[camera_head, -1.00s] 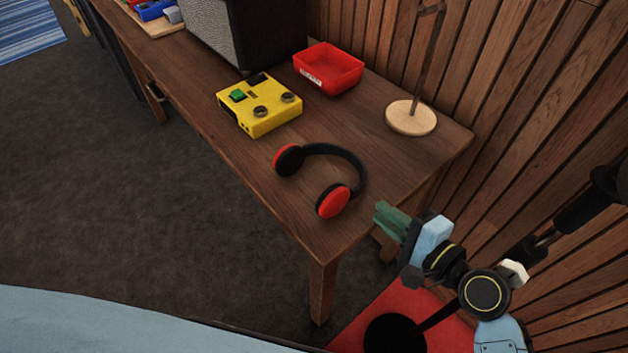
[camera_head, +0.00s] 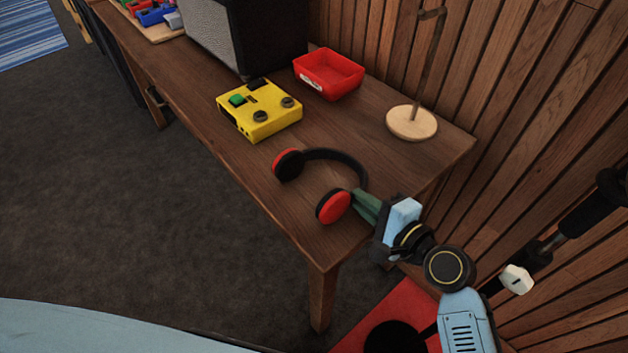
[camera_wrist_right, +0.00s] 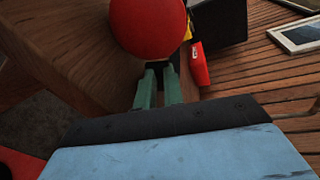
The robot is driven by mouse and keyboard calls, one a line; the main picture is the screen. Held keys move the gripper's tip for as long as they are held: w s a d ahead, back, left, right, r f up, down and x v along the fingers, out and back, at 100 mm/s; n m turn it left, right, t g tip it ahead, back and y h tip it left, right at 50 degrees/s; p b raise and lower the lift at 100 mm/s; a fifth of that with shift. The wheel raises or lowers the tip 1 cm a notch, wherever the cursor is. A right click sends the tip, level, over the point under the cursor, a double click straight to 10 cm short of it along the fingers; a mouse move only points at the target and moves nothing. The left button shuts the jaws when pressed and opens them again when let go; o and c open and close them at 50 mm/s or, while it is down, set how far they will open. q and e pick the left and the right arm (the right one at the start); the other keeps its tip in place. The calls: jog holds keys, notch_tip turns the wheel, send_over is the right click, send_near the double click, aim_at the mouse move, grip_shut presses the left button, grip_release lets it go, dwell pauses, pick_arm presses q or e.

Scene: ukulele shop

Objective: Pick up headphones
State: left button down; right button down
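The headphones (camera_head: 345,160), with a black band and red-and-black ear cups, lie on the wooden table (camera_head: 215,150) near its front right corner. My right gripper (camera_head: 358,199) has green fingers and reaches in from the right, at the nearer ear cup. In the head view its tips overlap that cup's edge; contact is unclear. Part of the band's near end is hidden by the gripper. My left gripper is out of view.
A yellow pedal box (camera_head: 258,112), a red tray (camera_head: 328,74) and a wooden-based stand (camera_head: 411,123) are behind the headphones. A dark amplifier (camera_head: 260,35) stands farther back. A slatted wood wall (camera_head: 540,110) closes off the right side.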

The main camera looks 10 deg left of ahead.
dwell(0.4)
